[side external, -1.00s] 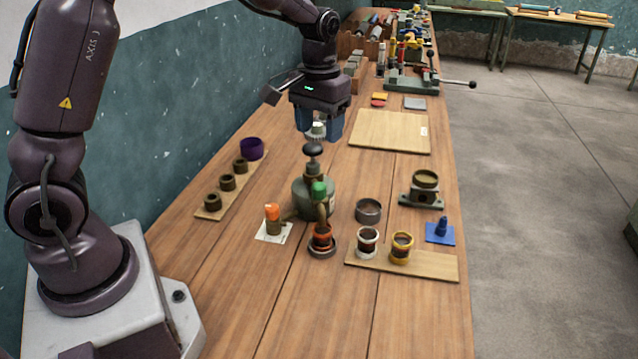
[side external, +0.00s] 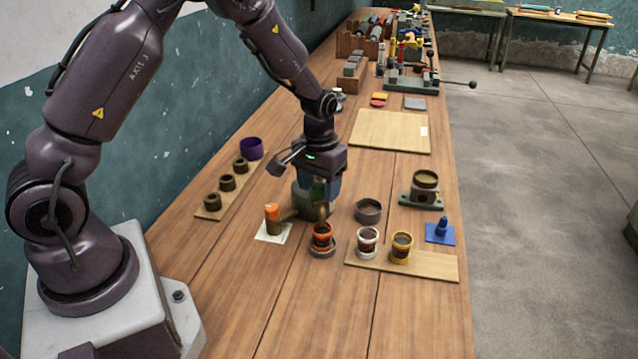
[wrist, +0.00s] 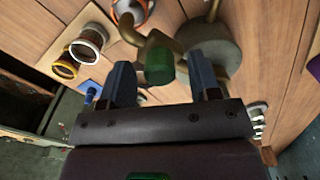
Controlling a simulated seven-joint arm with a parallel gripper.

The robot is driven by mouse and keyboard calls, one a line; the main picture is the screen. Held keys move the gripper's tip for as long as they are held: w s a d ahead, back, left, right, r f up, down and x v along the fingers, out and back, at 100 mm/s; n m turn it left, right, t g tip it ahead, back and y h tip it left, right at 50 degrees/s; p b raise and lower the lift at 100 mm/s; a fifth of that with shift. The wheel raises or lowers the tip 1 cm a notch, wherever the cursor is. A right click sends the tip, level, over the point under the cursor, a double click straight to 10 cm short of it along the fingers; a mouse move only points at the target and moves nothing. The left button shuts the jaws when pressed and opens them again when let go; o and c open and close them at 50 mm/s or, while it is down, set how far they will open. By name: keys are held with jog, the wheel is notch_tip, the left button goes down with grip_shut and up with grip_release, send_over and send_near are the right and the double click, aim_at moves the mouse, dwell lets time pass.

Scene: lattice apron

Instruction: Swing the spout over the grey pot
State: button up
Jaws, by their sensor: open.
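The dispenser (side external: 308,205) is a squat grey-green body with brass pipes, largely covered by my gripper in the side view. One pipe (wrist: 130,33), beside a green grip (wrist: 159,66), points toward the orange-banded pot (side external: 322,238). Another pipe (side external: 289,215) points toward an orange knob (side external: 272,213). The grey pot (side external: 368,211) stands to the right of the dispenser, with no pipe over it; I cannot make it out surely in the wrist view. My gripper (wrist: 160,70) is open, its fingers on either side of the green grip; contact cannot be told.
A white-banded jar (side external: 367,242) and a yellow-banded jar (side external: 401,247) stand on a board (side external: 430,264) in front. A cup on a stand (side external: 424,187) and a blue piece (side external: 440,231) are at right. Dark cups line a strip (side external: 208,213) at left.

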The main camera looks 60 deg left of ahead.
grip_shut()
jog(key=w+a+n, duration=0.2)
jog(key=w+n, duration=0.7)
jog(key=n, duration=0.4)
jog(key=shift+w, duration=0.35)
dwell(0.4)
jog(key=shift+n, duration=0.3)
grip_release()
